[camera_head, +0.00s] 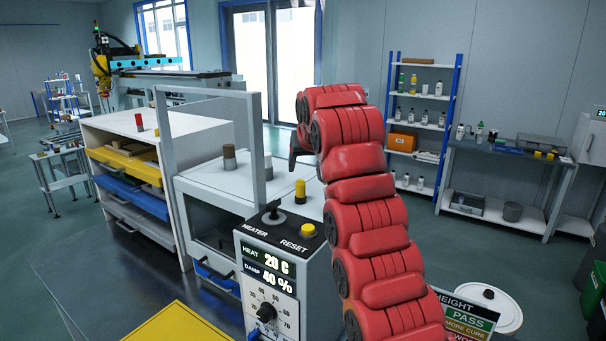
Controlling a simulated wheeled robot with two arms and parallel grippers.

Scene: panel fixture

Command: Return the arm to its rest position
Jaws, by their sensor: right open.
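My right arm (375,225) is red and segmented. It rises from the bottom right of the middle and bends over at its top. My right gripper (298,150) shows only as a small dark part beside the upper arm, above the grey panel box (300,250). It is open, and I see nothing held in it. Most of it is hidden behind the arm. My left gripper is not in view.
The panel box carries a black lever (273,212), a yellow RESET button (308,230), a dial (266,312) and displays reading 20 C and 40 %. A grey upright frame (258,140) stands close to its left. A drawer cabinet (155,130) is further left.

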